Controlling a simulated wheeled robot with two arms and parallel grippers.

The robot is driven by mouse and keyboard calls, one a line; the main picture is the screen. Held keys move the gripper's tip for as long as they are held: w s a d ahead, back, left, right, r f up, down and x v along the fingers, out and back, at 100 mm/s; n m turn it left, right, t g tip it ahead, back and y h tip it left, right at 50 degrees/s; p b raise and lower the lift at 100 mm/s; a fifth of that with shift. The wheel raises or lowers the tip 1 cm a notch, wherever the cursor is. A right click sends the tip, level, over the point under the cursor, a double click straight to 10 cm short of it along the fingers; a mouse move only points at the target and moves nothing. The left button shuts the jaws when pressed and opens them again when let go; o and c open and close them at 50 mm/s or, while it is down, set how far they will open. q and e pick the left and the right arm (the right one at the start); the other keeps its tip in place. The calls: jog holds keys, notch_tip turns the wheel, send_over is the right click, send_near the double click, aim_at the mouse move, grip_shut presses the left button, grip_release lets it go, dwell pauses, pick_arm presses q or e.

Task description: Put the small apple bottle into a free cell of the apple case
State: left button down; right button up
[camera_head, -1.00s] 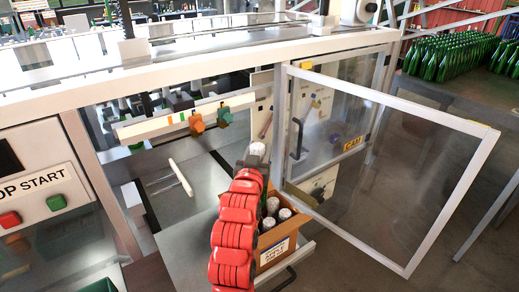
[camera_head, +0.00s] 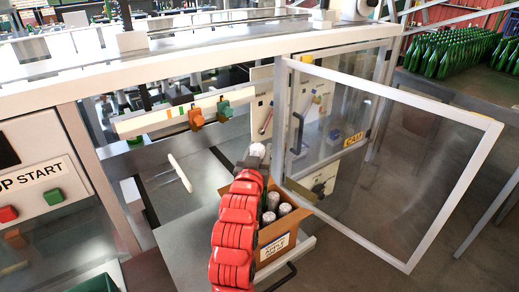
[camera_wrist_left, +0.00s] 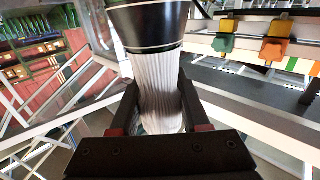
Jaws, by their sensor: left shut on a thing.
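My left gripper (camera_head: 254,162) is shut on the small apple bottle, whose pale silver top (camera_head: 257,150) shows at the end of my red arm. In the left wrist view, the fingers (camera_wrist_left: 160,115) close around the bottle's whitish pleated foil neck (camera_wrist_left: 160,85), and its dark body (camera_wrist_left: 150,25) rises out of the top of the picture. The apple case (camera_head: 273,251) is a cardboard box with a white label, just right of my forearm. Several silver-topped bottles (camera_head: 285,210) stand in it. My arm hides its left part, so I cannot tell which cells are free.
A glass door (camera_head: 400,170) in a pale frame stands open right of the case. A white rod (camera_head: 180,172) is on the metal surface left of my gripper. Orange and green parts (camera_head: 196,118) hang from a rail behind. Many green bottles (camera_head: 450,55) stand on a far table.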

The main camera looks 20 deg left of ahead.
pick_arm(q)
notch_tip(320, 180, down, 8)
jog(key=b, duration=0.5)
dwell(2.5)
jog(key=shift+c, duration=1.5)
grip_release()
jog(key=s+d+p, duration=0.2)
jog(key=s+p, duration=1.2)
jog(key=s, duration=0.3)
jog(key=shift+s+d, duration=0.15)
jog(key=shift+s, duration=0.05)
